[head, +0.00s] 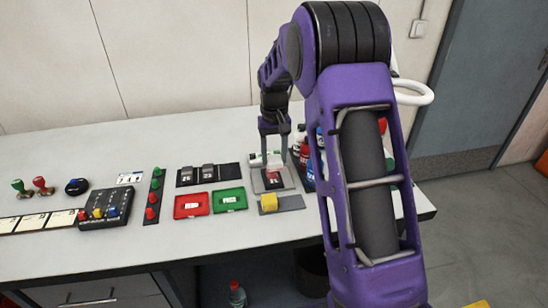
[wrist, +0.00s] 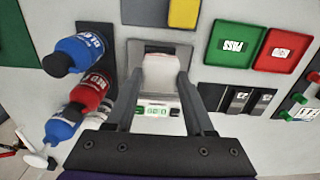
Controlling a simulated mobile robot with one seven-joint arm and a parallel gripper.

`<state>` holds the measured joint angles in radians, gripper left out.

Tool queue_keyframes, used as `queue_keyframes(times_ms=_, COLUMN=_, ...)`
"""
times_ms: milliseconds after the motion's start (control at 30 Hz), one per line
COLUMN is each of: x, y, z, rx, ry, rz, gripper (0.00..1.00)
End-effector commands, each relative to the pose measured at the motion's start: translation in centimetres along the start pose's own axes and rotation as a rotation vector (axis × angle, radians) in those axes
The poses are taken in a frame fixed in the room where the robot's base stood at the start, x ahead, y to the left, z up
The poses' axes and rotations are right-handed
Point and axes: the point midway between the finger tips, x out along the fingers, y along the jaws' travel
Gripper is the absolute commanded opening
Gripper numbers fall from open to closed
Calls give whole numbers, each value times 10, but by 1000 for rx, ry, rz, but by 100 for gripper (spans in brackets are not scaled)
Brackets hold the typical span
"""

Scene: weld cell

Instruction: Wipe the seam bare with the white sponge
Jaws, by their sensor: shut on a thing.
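My gripper (wrist: 163,82) is shut on the white sponge (wrist: 161,70), which fills the space between its fingers in the wrist view. In the head view my gripper (head: 271,157) is low over a dark plate (head: 275,182) in a grey holder (head: 287,183). The sponge and fingers hide much of the plate in the wrist view, so the seam is not clear. I cannot tell whether the sponge touches the plate.
A yellow block (head: 268,203) sits on a grey mat (head: 290,204) in front. A green tray (head: 230,200) and red tray (head: 192,206) lie to the left. Blue (wrist: 75,52) and red (wrist: 90,90) bottles stand close beside the holder. A small display (wrist: 155,111) shows green digits.

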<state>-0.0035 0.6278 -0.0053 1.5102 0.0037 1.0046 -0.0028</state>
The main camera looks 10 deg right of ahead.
Motion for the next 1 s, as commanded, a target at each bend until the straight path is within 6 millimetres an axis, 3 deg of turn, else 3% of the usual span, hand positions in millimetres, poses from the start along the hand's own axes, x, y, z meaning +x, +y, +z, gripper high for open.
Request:
queue_keyframes(times_ms=300, x=-22, y=0, z=5, rx=0, ry=1, rz=0, gripper=9)
queue_keyframes(times_ms=1000, x=-17, y=0, z=12, rx=1, ry=3, rz=-1, gripper=9)
